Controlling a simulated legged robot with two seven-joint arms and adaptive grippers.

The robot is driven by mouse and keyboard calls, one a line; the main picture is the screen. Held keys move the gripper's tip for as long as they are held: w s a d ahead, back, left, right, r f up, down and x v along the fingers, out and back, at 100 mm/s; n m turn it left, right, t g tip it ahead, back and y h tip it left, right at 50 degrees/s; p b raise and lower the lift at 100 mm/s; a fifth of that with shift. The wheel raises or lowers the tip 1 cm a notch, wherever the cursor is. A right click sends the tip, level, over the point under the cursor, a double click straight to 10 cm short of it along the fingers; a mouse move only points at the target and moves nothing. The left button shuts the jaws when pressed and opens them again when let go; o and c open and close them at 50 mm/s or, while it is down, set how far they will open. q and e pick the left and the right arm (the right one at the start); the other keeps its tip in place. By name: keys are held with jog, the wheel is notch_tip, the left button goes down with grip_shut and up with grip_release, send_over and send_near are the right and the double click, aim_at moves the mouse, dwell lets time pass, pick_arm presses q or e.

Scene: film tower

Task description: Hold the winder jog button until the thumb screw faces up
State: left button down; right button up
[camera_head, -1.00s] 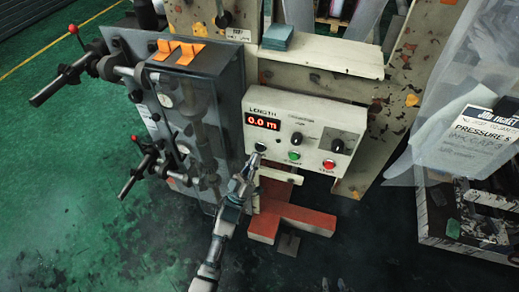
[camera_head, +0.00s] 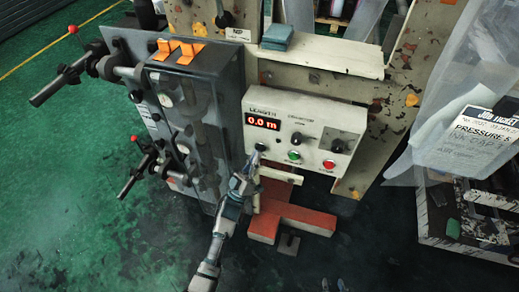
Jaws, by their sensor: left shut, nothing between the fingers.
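The cream winder control panel (camera_head: 300,118) stands in the middle, with a red display reading 0.0 m. A dark round button (camera_head: 261,147) sits below the display at the panel's lower left; its label is too small to read. My left gripper (camera_head: 255,157) reaches up from below, shut and empty, with its tip at or just under this button. I cannot tell whether it touches or presses it. I cannot make out the thumb screw. My right gripper is not in view.
A green button (camera_head: 294,155), a red button (camera_head: 328,164) and a black knob (camera_head: 338,146) lie right of the dark button. A grey machine box (camera_head: 180,110) with protruding handles stands close on the left. An orange-red base (camera_head: 305,217) lies below. Translucent film hangs at right.

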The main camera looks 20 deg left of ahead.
dwell(0.3)
pick_arm(q)
jog(key=shift+w, duration=0.55)
dwell(0.4)
jog(key=shift+s, duration=0.1)
dwell(3.5)
jog(key=shift+s+p, duration=0.35)
jog(key=shift+s, duration=0.5)
jog(key=s+p, duration=0.2)
jog(key=s, duration=0.3)
jog(key=shift+a+p, duration=0.1)
jog(key=shift+p, duration=0.2)
